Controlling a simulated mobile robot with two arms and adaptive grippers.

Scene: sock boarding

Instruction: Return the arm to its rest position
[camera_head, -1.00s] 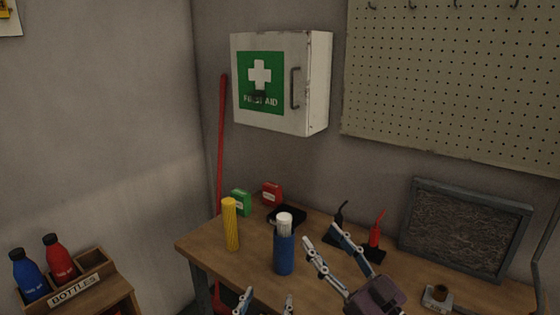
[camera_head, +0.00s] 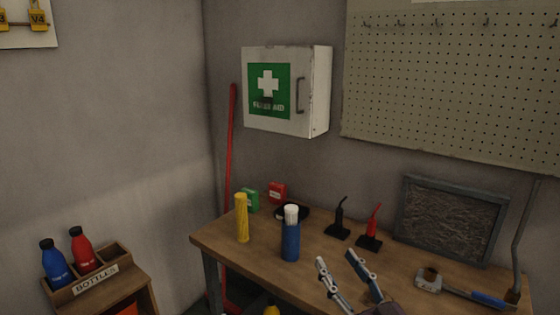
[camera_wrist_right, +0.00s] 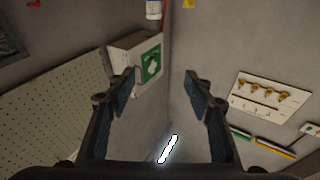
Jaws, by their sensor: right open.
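My right gripper (camera_head: 343,270) is open and empty at the lower middle of the head view, in front of the workbench. In the wrist view its two fingers (camera_wrist_right: 159,90) stand wide apart with nothing between them. A blue cylinder with a white top (camera_head: 290,240) stands upright on the bench, left of the gripper and apart from it. A yellow cylinder (camera_head: 242,218) stands upright further left. My left gripper is out of view.
The wooden bench (camera_head: 262,254) also holds black and red tools on stands (camera_head: 369,229), a framed dark panel (camera_head: 447,222) and a blue-handled tool (camera_head: 486,297). A first aid cabinet (camera_head: 316,92) hangs above. A bottle rack (camera_head: 97,285) stands at lower left.

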